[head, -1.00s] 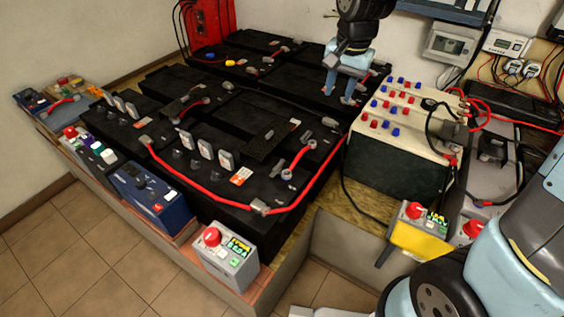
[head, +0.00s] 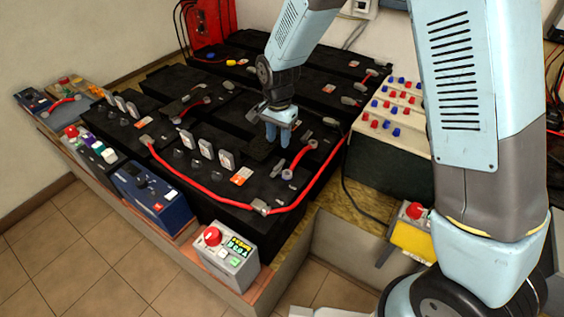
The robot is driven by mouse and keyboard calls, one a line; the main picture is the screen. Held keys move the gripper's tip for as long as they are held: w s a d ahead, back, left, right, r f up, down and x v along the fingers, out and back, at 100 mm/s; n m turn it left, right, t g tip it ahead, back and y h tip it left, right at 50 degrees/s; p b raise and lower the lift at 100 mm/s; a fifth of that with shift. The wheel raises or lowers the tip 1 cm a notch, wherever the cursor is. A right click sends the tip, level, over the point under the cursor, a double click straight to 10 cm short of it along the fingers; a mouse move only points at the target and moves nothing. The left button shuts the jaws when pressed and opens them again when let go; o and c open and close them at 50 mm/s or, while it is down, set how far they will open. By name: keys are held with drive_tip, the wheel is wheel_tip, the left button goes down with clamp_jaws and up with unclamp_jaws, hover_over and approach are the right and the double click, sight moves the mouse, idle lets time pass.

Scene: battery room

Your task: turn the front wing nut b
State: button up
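My gripper (head: 278,142) points down over the dark raised cover (head: 258,153) on the front black battery block. Its two blue fingertips are close together, and I cannot tell whether they hold anything. A small grey fitting seen on this cover earlier is now hidden behind the fingers; it may be a wing nut, but no letter b is readable. Another grey fitting (head: 330,122) shows to the right of my gripper, at the block's rear edge. Three pale upright tabs (head: 206,150) stand to the left of my gripper.
A red cable (head: 205,185) runs along the front block, and a short red link (head: 299,158) lies right of my gripper. A grey box with a red button (head: 228,255) stands at the front edge. The cream box with coloured knobs (head: 372,150) stands right, partly behind my arm.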

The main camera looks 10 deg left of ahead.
sight(279, 165)
wheel_tip(279, 165, down, 11)
drive_tip(key=shift+r, duration=0.1)
idle(0.3)
